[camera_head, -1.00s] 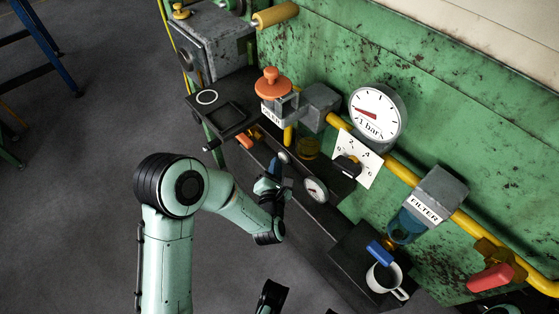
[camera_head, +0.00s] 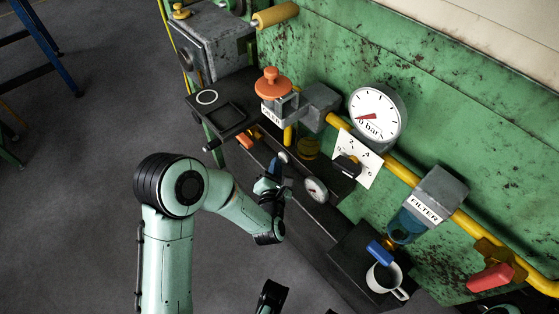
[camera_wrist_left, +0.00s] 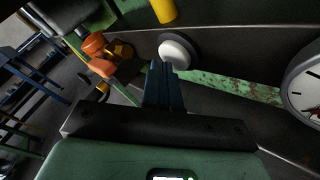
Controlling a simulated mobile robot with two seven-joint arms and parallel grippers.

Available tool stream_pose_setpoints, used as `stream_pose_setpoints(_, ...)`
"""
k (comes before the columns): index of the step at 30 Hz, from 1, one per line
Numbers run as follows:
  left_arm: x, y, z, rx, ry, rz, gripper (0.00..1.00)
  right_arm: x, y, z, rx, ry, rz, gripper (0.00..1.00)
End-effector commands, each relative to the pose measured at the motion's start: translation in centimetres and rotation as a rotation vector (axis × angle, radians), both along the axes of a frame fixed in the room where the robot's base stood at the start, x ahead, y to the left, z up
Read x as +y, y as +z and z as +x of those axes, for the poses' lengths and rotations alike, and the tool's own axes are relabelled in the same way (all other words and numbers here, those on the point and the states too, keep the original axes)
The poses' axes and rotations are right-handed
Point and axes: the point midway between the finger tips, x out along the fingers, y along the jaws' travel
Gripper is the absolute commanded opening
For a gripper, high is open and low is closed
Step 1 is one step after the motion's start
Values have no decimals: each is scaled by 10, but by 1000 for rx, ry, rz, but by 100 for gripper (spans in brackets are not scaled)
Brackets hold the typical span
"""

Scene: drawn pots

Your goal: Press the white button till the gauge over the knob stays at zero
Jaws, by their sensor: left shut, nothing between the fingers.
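The white button (camera_wrist_left: 178,50) is a round white cap on a dark collar in the left wrist view. In the head view the button (camera_head: 284,157) shows small on the dark lower panel. My left gripper (camera_head: 274,166) is shut and empty. Its blue fingertips (camera_wrist_left: 162,68) are right at the button's lower edge in the wrist view; I cannot tell whether they touch it. The large gauge (camera_head: 380,110) sits above the black knob (camera_head: 347,165) on its white plate. Its display reads 0 bar and its red needle points to the lower left.
A smaller gauge (camera_head: 315,189) sits right of my left gripper; part of its dial (camera_wrist_left: 306,92) is at the wrist view's right edge. An orange handle (camera_head: 245,140) is left of the button. A mug (camera_head: 384,278) stands on a dark shelf. Open floor lies left.

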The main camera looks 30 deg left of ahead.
Motion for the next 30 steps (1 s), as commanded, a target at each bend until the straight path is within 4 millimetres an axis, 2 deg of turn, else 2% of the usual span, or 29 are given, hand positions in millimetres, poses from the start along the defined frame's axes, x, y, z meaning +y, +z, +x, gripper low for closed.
stream_pose_setpoints(30,-6,1,10,-6,-7,-2,0,0,-7,1,1,0,0,47)
